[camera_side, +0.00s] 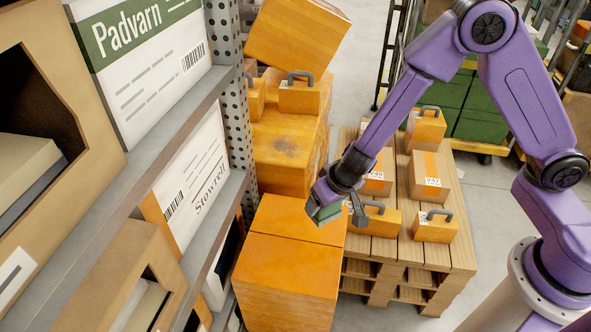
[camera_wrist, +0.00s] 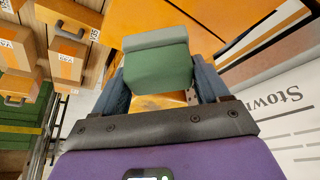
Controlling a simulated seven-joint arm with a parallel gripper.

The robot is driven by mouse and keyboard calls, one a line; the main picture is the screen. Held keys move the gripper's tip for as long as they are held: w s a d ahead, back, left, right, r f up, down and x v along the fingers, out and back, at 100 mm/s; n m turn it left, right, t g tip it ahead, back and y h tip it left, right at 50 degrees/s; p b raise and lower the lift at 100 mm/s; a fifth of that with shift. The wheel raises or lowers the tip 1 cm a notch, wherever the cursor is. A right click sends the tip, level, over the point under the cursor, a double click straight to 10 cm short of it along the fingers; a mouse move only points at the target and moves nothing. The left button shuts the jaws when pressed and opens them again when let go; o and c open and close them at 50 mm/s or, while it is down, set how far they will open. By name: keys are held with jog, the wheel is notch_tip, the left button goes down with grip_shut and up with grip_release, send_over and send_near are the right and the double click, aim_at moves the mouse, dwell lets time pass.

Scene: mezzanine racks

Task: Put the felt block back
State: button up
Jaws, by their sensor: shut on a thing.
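My gripper (camera_side: 340,205) is shut on the felt block (camera_side: 324,212), a small block with a green body and a grey strip. In the wrist view the felt block (camera_wrist: 157,65) sits between the two blue-grey fingers of my gripper (camera_wrist: 160,82), with the grey strip at its far end. In the side view the block is held in front of the orange boxes, level with the gap between the rack and the pallet. Whether it touches anything below cannot be told.
Large orange boxes (camera_side: 285,270) stand beside the rack shelf (camera_side: 205,210). A wooden pallet (camera_side: 455,250) carries several small orange cases with handles (camera_side: 435,226). A tilted orange box (camera_side: 297,32) rests on the stack behind. Grey floor (camera_side: 490,200) lies open right of the pallet.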

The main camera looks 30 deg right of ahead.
jog(key=w+d+r, duration=0.4)
jog(key=w+d, duration=0.1)
jog(key=w, duration=0.2)
jog(key=w+d+r, duration=0.5)
jog(key=w+d, duration=0.1)
jog(key=w, duration=0.2)
jog(key=w+f, duration=0.3)
jog(key=w, duration=0.1)
jog(key=w+a+f, duration=0.1)
jog(key=w+f, duration=0.2)
jog(key=w, duration=0.1)
jog(key=w+f, duration=0.4)
jog(key=w, duration=0.1)
jog(key=shift+a, duration=0.4)
jog(key=shift+w+f, duration=0.1)
jog(key=shift+f, duration=1.55)
jog(key=shift+f, duration=0.1)
jog(key=o, duration=1.1)
